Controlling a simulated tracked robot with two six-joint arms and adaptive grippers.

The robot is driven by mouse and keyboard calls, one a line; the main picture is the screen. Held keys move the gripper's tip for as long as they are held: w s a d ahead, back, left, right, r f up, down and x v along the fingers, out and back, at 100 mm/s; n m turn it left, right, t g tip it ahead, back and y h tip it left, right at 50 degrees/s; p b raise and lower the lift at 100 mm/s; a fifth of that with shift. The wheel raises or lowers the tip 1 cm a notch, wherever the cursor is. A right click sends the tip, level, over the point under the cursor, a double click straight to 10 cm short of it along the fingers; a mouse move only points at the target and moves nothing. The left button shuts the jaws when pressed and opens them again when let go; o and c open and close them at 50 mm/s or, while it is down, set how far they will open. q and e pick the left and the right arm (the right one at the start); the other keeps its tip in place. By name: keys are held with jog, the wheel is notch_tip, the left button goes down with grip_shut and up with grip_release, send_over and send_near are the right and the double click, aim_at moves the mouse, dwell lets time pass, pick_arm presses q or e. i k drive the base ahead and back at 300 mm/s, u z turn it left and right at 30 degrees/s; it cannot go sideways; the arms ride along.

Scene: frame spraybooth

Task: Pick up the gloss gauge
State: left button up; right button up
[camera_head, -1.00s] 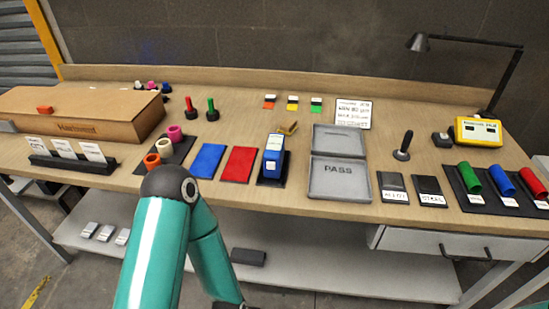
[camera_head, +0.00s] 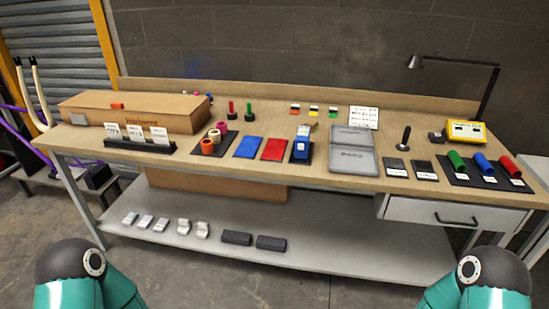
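A blue hand-held device (camera_head: 301,147) with a light face stands on a dark pad near the front middle of the bench. A yellow instrument (camera_head: 466,132) with light display windows sits at the back right, beside a small black block (camera_head: 437,137). Their labels are too small to read, so I cannot tell for sure which is the gloss gauge. Only teal upper parts of my two arms show, at the lower left and lower right corners, well short of the bench. Both grippers are out of view.
The bench (camera_head: 270,189) holds grey trays (camera_head: 353,160), blue (camera_head: 248,147) and red (camera_head: 274,149) panels, coloured rolls (camera_head: 208,147), a cardboard box (camera_head: 140,110), a black stamp-like handle (camera_head: 404,140) and a lamp (camera_head: 456,68). A lower shelf (camera_head: 330,240) carries grey blocks. Floor in front is clear.

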aim_at(303, 135)
jog(key=u, duration=0.9)
jog(key=i, duration=1.15)
jog(key=z, duration=0.8)
